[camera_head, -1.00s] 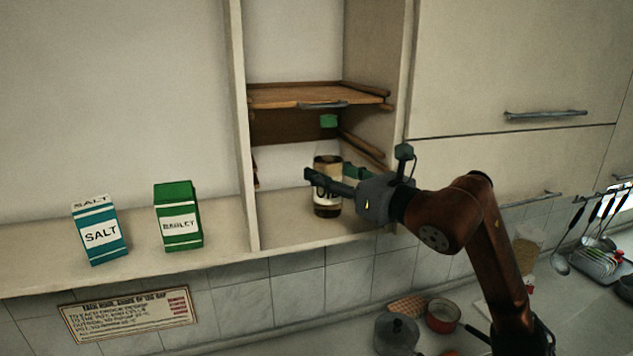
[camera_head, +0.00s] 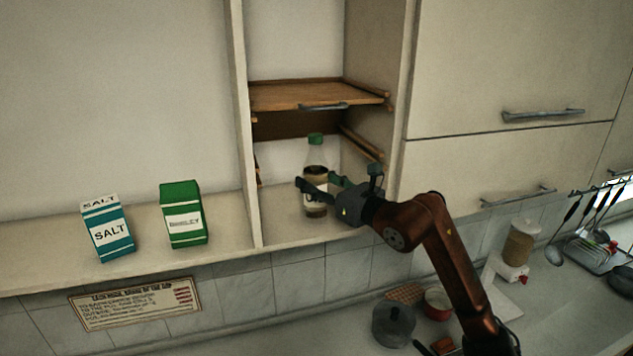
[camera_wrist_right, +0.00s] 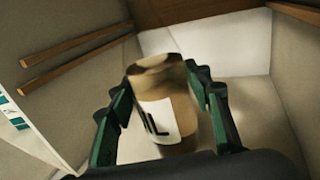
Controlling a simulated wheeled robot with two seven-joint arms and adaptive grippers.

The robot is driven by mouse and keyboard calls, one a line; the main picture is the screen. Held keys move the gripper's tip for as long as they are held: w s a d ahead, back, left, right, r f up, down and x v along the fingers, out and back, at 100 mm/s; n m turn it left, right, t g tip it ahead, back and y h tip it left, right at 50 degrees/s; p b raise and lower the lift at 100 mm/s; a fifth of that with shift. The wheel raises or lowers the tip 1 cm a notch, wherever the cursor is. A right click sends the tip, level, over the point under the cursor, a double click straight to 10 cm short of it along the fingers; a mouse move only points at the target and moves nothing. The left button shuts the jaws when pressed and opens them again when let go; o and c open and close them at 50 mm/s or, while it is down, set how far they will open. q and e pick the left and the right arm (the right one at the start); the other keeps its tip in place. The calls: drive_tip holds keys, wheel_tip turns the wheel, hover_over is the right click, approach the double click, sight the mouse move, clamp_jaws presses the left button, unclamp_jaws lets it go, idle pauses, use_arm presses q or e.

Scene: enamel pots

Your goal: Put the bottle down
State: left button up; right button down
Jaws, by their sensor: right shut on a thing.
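The bottle (camera_head: 315,157) has a green cap, a clear upper part, a pale label and a brown lower part. It is upright inside the open wall compartment, below the wooden shelf. My right gripper (camera_head: 320,184) reaches in from the right and is shut on the bottle's middle. In the right wrist view the bottle (camera_wrist_right: 163,110) sits between the two green-padded fingers, its label partly showing. The bottle's base is at or just over the compartment floor (camera_head: 285,232); I cannot tell if it touches. My left gripper is out of view.
A wooden shelf (camera_head: 290,97) with a metal handle is above the bottle. An upright divider (camera_head: 243,140) stands to the left. A salt box (camera_head: 108,232) and a green barley box (camera_head: 183,215) stand on the ledge beyond it. Pots (camera_head: 393,325) are on the counter below.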

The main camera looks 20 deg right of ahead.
drive_tip(key=shift+f+p, duration=0.15)
drive_tip(key=shift+p, duration=0.15)
drive_tip(key=shift+w+d+f, duration=0.1)
drive_tip(key=shift+w+f, duration=0.05)
drive_tip(key=shift+f, duration=0.1)
drive_tip(key=shift+f, duration=0.1)
drive_tip(key=c, duration=1)
unclamp_jaws()
drive_tip(key=shift+f, duration=0.1)
drive_tip(key=shift+b+v, duration=1.95)
drive_tip(key=shift+v, duration=4.05)
